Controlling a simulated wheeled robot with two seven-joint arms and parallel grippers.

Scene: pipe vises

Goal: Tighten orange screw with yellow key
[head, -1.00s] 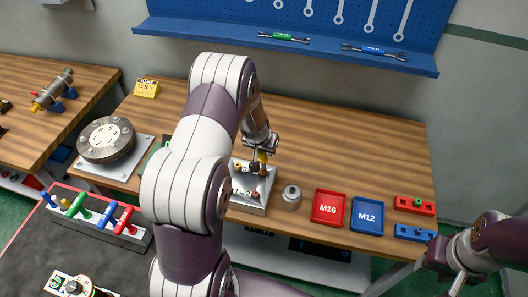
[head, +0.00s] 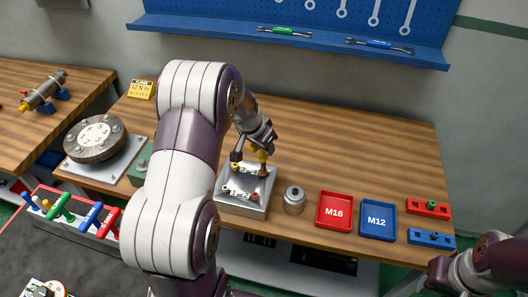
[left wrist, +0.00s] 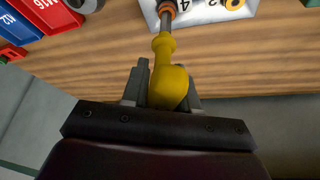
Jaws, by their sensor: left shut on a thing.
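My left gripper (head: 250,158) is shut on the yellow key (left wrist: 168,85), around its thick handle. The key also shows in the head view (head: 263,156). Its shaft points down to the block, and its tip meets the dark head of the orange screw (left wrist: 167,8) beside the number 4. How deep the tip sits cannot be told. The metal block (head: 243,208) carries several screws with coloured collars and numbers 1 to 4. My right gripper (head: 438,274) hangs empty at the lower right, partly cut by the frame edge; its opening is unclear.
A grey metal cylinder (head: 294,200) stands right of the block. A red M16 tray (head: 322,223) and a blue M12 tray (head: 368,232) lie further right. A rack of coloured-handled keys (head: 76,227) is at the lower left. The bench behind the block is clear.

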